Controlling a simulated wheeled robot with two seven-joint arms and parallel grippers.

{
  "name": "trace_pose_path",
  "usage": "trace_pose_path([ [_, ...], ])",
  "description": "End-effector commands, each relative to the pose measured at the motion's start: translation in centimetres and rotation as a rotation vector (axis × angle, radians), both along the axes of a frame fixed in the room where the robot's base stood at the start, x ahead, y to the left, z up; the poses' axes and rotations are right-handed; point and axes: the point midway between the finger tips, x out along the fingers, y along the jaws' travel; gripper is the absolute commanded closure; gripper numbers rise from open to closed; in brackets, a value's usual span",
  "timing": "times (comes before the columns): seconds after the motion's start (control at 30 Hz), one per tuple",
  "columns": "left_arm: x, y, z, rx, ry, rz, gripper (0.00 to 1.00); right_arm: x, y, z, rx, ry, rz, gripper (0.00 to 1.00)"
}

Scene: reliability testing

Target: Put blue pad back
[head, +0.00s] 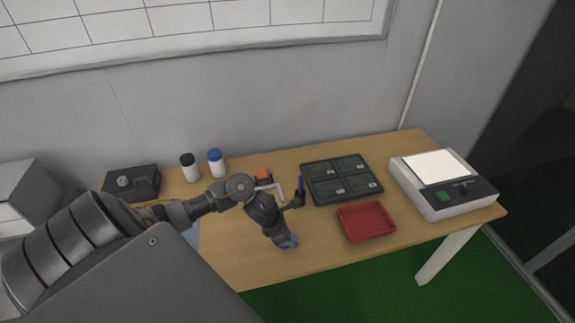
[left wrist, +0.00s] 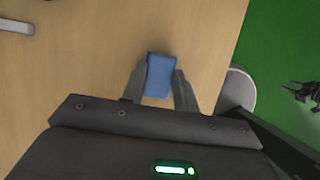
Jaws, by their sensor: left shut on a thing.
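The blue pad (left wrist: 160,75) is a small blue block between the two fingers of my left gripper (left wrist: 160,88) in the left wrist view. The fingers are shut on its sides, with the table below. In the head view the pad (head: 291,242) shows at the tip of my left gripper (head: 286,241), over the front part of the table, left of the red tray. A dark claw-like shape at the right edge of the left wrist view looks like my right gripper (left wrist: 304,91), over the green floor; its jaws are too small to judge.
The wooden table (head: 262,277) holds a red tray (head: 366,222), a dark compartment tray (head: 341,179), a white device (head: 447,185), two bottles (head: 216,163) and a black box (head: 133,182). An orange-topped item (head: 263,175) stands behind my left arm. The front table edge is near.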

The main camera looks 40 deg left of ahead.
Motion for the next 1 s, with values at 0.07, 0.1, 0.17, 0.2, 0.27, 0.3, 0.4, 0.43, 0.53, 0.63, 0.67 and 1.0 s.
trace_pose_path([
  [0.07,0.02,-0.01,-0.44,-0.001,0.000,0.002,0.99,0.00,0.04,0.25,0.000,0.000,0.000,0.64],
  [0.1,0.05,0.02,-0.55,0.000,-0.001,0.001,0.99,0.00,0.06,0.24,0.001,0.000,0.000,0.64],
  [0.17,0.07,0.03,-0.60,0.001,-0.002,0.001,0.99,0.00,0.12,0.20,0.001,0.000,-0.001,0.64],
  [0.2,0.08,0.03,-0.60,0.001,-0.002,0.000,0.99,-0.01,0.16,0.18,0.002,0.000,-0.001,0.64],
  [0.27,0.07,0.02,-0.60,0.001,-0.002,0.000,0.99,-0.01,0.25,0.17,0.003,0.001,-0.001,0.64],
  [0.3,0.07,0.02,-0.60,0.001,-0.002,0.000,0.99,-0.01,0.30,0.16,0.003,0.000,-0.002,0.64],
  [0.4,0.07,0.02,-0.83,0.001,-0.002,0.000,0.99,-0.02,0.40,-0.10,0.004,0.000,-0.002,0.64],
  [0.43,0.07,0.02,-0.93,0.001,-0.002,0.000,0.99,-0.01,0.43,-0.23,0.005,0.000,-0.002,0.64],
  [0.53,0.06,0.00,-0.84,0.001,-0.002,-0.001,0.62,-0.02,0.48,-0.16,0.005,0.000,-0.002,0.64],
  [0.63,0.06,0.00,-0.84,0.001,-0.002,-0.001,0.49,-0.02,0.48,-0.15,0.005,0.000,-0.002,0.64],
  [0.67,0.06,-0.01,-0.84,0.001,-0.002,-0.001,0.48,-0.02,0.48,-0.15,0.005,0.000,-0.002,0.64],
  [1.0,0.05,-0.01,-0.31,0.000,-0.001,0.000,0.48,-0.04,0.45,0.47,0.005,0.000,-0.002,0.64],
])
